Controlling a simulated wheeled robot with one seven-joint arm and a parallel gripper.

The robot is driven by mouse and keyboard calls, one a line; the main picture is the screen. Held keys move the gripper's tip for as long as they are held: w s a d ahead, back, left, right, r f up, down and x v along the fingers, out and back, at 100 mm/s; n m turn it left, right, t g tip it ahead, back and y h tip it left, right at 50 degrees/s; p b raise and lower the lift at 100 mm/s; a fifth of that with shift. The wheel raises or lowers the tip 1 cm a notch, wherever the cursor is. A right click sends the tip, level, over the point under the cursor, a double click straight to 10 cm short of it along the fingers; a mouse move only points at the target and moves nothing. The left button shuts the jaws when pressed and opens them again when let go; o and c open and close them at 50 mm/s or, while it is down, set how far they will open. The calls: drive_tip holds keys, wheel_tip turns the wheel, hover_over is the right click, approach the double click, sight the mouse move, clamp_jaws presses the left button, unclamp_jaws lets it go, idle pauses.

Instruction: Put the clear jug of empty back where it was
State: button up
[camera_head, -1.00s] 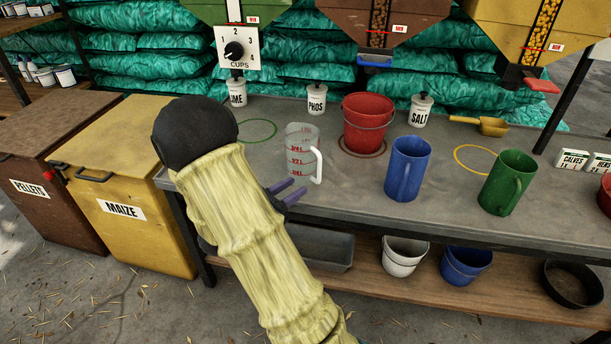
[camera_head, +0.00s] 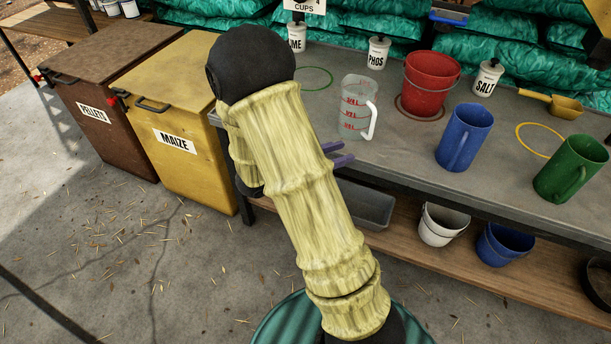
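The clear jug (camera_head: 355,105) with red markings stands upright on the grey bench, its handle toward the right front. It looks empty. My gripper (camera_head: 338,154) shows as two purple fingertips past my arm, near the bench's front edge and in front of the jug. The fingertips are spread with a gap between them and nothing shows in it. They look apart from the jug. The rest of the gripper is hidden behind my arm.
A green ring (camera_head: 314,79) on the bench, left of the jug, is empty. The red bucket (camera_head: 431,84) stands right of the jug. A blue jug (camera_head: 464,137) and a green jug (camera_head: 571,168) stand further right, by an empty yellow ring (camera_head: 539,141).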

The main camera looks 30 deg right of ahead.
drive_tip(key=s+a+f+m+g+y, duration=0.45)
drive_tip(key=s+a+m+y, duration=0.25)
drive_tip(key=s+m+y, duration=0.3)
drive_tip(key=w+a+r+m+t+y, duration=0.2)
drive_tip(key=a+m+t+y, duration=0.5)
drive_tip(key=a, duration=0.2)
drive_tip(key=shift+w+a+r+m, duration=0.15)
drive_tip(key=shift+w+r+m, duration=0.05)
drive_tip(key=shift+w+m, duration=0.15)
drive_tip(key=shift+r+p, duration=0.6)
drive_tip(key=shift+r, duration=0.05)
